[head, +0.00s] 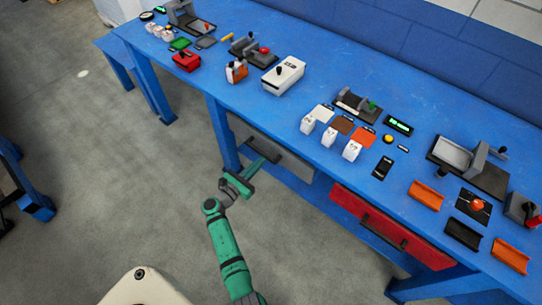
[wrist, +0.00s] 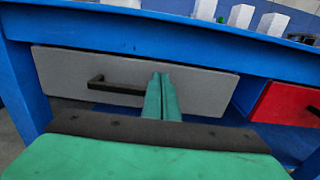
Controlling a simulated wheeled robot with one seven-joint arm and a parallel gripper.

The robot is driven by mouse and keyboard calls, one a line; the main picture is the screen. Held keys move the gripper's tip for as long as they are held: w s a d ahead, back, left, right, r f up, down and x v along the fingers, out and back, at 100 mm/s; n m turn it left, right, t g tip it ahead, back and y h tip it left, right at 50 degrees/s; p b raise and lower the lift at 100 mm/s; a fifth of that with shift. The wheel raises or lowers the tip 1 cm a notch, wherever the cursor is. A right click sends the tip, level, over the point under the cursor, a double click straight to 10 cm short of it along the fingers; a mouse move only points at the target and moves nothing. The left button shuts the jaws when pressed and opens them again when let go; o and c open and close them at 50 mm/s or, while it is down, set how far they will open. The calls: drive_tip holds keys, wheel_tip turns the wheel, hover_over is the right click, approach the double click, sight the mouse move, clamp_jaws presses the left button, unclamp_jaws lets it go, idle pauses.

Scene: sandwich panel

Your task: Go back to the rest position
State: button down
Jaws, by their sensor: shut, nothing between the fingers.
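My gripper (head: 256,165) is at the end of my green arm, in front of the blue workbench and below its top. In the wrist view my gripper (wrist: 161,78) has its two green fingers together, with nothing between them. They point toward a grey drawer (wrist: 205,84) with a black handle (wrist: 112,86). In the head view the grey drawer (head: 290,158) lies just beyond the fingers. I cannot tell whether the fingers touch it.
The blue workbench (head: 330,60) carries fixtures, white blocks and coloured trays. A red drawer (head: 385,222) is to the right, and it edges into the wrist view (wrist: 290,104). The grey floor (head: 130,190) to the left of my arm is clear.

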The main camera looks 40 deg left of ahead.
drive_tip(key=s, duration=0.6)
drive_tip(key=shift+s, duration=0.2)
drive_tip(key=s+d+f+m+g, duration=0.3)
drive_tip(key=d+f, duration=0.3)
drive_tip(key=d, duration=0.1)
drive_tip(key=s+d+f+m+g, duration=0.2)
drive_tip(key=s+d+f+m, duration=0.15)
drive_tip(key=d+f, duration=0.35)
drive_tip(key=s+d+m+g+y, duration=0.2)
drive_tip(key=s+d+m+g, duration=0.1)
drive_tip(key=s+d+m, duration=0.5)
drive_tip(key=s+d+r+m+t, duration=0.1)
drive_tip(key=s+d+r+m, duration=0.3)
drive_tip(key=r+m, duration=0.3)
drive_tip(key=s+d+r+m+t, duration=0.2)
drive_tip(key=s+d+r+m, duration=0.2)
drive_tip(key=r, duration=0.9)
drive_tip(key=s+d+r+m+t+h, duration=0.1)
drive_tip(key=s+d+r+m+t, duration=0.1)
drive_tip(key=d+r+m, duration=0.6)
drive_tip(key=shift+s+r+m, duration=0.85)
drive_tip(key=shift+s+r, duration=0.05)
drive_tip(key=shift+r, duration=0.05)
